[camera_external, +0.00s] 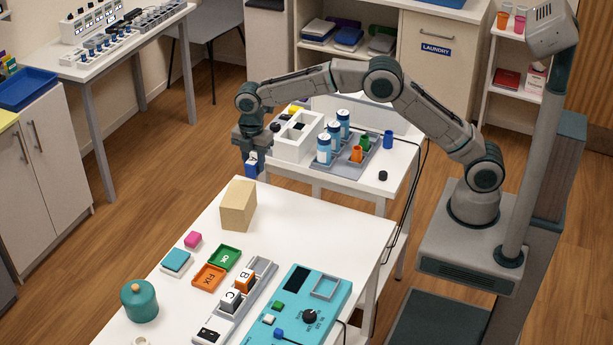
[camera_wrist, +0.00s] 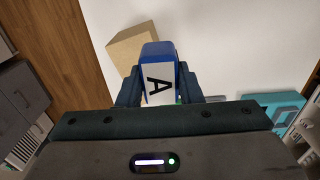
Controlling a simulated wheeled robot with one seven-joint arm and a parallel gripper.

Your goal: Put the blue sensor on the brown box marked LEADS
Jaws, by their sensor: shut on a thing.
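My gripper (camera_external: 251,157) is shut on a blue block-shaped sensor (camera_external: 251,170) and holds it up in the air near the far left edge of the front white table. In the wrist view the blue sensor (camera_wrist: 160,50) sits between the fingers, its white face showing a black letter A. The plain brown box (camera_external: 238,206) stands on the table just below and in front of the sensor in the external view. In the wrist view the brown box (camera_wrist: 130,48) lies beyond the sensor and to its left, partly hidden by it. No LEADS marking shows on its visible sides.
The front table holds a grey rack (camera_external: 236,305) with blocks marked B and C, green OK (camera_external: 225,257) and orange FIX (camera_external: 209,277) trays, a teal panel (camera_external: 300,305) and a teal jar (camera_external: 139,300). A second table behind carries a white bin (camera_external: 297,141) and cans.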

